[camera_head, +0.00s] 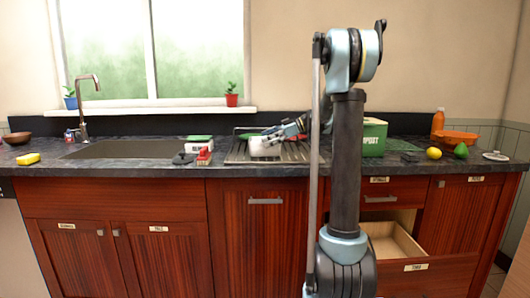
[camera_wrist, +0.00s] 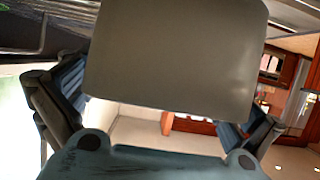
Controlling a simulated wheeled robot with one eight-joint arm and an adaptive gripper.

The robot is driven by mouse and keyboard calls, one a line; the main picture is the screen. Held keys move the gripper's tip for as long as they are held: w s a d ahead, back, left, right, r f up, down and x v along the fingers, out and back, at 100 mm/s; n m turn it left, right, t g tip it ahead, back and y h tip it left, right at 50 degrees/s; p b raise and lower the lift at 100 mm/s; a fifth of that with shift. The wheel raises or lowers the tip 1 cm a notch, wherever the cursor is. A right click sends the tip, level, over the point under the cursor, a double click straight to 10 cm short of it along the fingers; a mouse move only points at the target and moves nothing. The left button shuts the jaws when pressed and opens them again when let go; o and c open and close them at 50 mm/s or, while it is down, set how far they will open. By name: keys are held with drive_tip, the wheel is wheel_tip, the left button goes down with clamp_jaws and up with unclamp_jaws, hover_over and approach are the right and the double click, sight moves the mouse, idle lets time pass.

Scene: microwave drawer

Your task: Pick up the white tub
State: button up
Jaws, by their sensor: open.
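The white tub (camera_head: 264,148) sits on the ribbed drainer of the counter, left of my arm. A green item lies at its upper left. My gripper (camera_head: 277,134) reaches down to the tub from the right and partly covers it. In the wrist view, a large rounded, shaded face that appears to be the tub (camera_wrist: 175,55) fills the space between the fingers. My gripper (camera_wrist: 165,102) is open there, with one finger on each side. I cannot tell whether the fingers touch it.
The drainer (camera_head: 296,154) lies right of the sink (camera_head: 130,149). A green-and-white box (camera_head: 195,144) and a red-and-white block (camera_head: 204,157) stand left of the tub. A green carton (camera_head: 374,138) stands behind my arm. An open drawer (camera_head: 395,240) juts out below at right.

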drive_tip(key=shift+s, duration=0.1)
drive_tip(key=c, duration=1.2)
drive_tip(key=shift+r, duration=0.2)
drive_tip(key=shift+c, duration=0.6)
wheel_tip(320, 180, up, 9)
drive_tip(key=shift+r, duration=0.3)
